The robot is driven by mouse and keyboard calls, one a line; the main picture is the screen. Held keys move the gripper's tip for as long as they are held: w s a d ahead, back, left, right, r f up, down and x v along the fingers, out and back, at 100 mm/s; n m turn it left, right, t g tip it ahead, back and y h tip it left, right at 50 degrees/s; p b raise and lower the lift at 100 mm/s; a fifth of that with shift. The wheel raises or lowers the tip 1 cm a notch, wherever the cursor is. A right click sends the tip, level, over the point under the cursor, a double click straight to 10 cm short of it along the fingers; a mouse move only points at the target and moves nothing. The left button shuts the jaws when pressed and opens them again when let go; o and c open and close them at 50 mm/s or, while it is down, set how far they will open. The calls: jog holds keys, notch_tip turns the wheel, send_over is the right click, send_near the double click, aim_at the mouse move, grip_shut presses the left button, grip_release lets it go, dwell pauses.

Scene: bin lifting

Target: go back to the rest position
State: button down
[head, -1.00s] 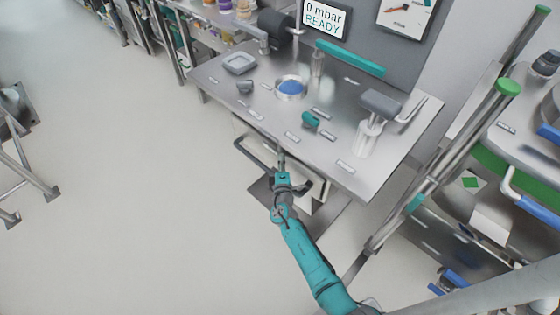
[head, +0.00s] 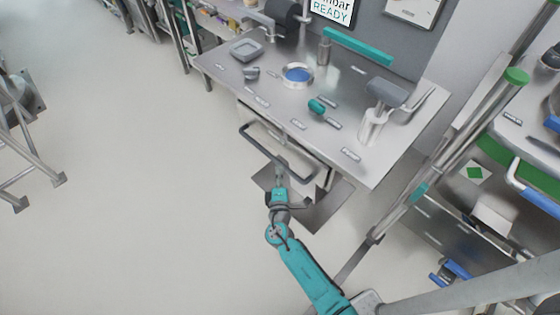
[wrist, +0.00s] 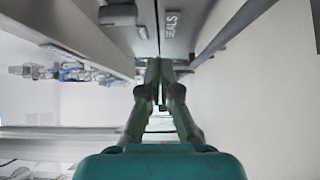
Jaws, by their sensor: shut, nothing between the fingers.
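My gripper (head: 281,166) is shut and empty in the head view, low in front of the workbench. Its tips overlap the grey bar handle (head: 262,146) of a pale bin (head: 303,166) under the bench's front edge; I cannot tell whether they touch it. In the wrist view, the fingers of my gripper (wrist: 158,68) meet with nothing between them. My teal arm reaches up from the lower right of the head view.
The steel workbench (head: 225,68) carries a grey tray (head: 246,49), a dish with blue contents (head: 298,76), a teal object (head: 316,106) and a clear cylinder (head: 373,128). Open floor (head: 130,190) lies left.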

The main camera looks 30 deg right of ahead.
jog(key=shift+v, duration=0.9)
jog(key=s+a+f+m+g+y, duration=0.1)
jog(key=s+f+m+g+y, duration=0.15)
jog(key=s, duration=1.05)
jog(key=s+a+f+m+g+y, duration=0.15)
jog(key=s+y, duration=0.25)
jog(key=s, duration=1)
jog(key=s+a+r+m+t+y, duration=0.1)
jog(key=s+r+m, duration=0.3)
jog(key=s+r, duration=0.4)
jog(key=s+a+r+m+t, duration=0.1)
jog(key=s+r+m, duration=0.3)
jog(key=s+r, duration=0.4)
notch_tip(320, 180, up, 7)
jog(key=shift+a+r+m+t+y, duration=0.1)
jog(key=shift+a+m+t+y, duration=0.25)
jog(key=shift+a, duration=0.2)
